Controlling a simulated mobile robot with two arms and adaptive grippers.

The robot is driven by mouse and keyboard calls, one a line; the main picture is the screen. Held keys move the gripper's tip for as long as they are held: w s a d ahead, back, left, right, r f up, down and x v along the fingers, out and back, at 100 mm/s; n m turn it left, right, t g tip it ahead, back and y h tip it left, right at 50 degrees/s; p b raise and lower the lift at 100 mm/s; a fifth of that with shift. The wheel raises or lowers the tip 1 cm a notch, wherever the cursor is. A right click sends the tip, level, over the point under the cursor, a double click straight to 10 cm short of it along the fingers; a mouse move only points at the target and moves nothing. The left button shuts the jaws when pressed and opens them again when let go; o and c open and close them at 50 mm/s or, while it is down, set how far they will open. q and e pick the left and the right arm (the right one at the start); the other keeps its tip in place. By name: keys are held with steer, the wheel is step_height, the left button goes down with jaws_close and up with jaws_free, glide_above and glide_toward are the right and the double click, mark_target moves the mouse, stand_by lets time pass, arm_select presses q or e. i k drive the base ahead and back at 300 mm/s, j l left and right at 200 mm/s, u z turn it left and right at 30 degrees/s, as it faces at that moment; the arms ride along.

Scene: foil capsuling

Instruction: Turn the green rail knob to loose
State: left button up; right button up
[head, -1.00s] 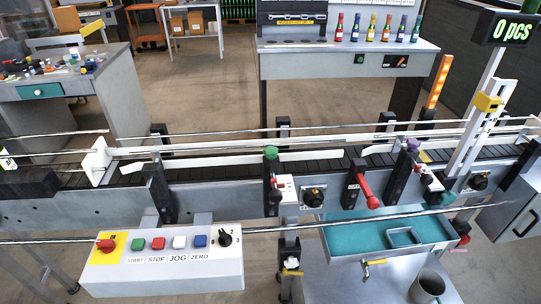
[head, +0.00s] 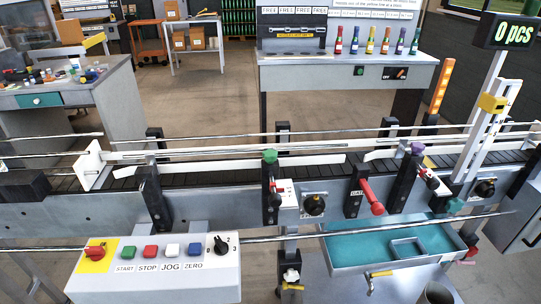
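The green rail knob (head: 270,156) sits on top of a black post at the near rail of the conveyor, in the middle of the head view. A red-tipped clamp and a small white label (head: 285,193) are just below it. The label is too small to read. A similar purple knob (head: 417,149) tops another post to the right. Neither of my grippers is in the head view, and nothing touches the green knob.
A control box (head: 155,268) with several coloured buttons stands at the front left. A red lever (head: 371,196) and black dials are on the conveyor's front. A teal tray (head: 395,243) is below at right. Thin metal rails run along the conveyor.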

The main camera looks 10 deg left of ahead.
mark_target(270, 156)
steer(key=i+l, duration=0.1)
steer(key=l, duration=0.65)
steer(key=i+l+u, duration=0.1)
steer(key=l, duration=0.7)
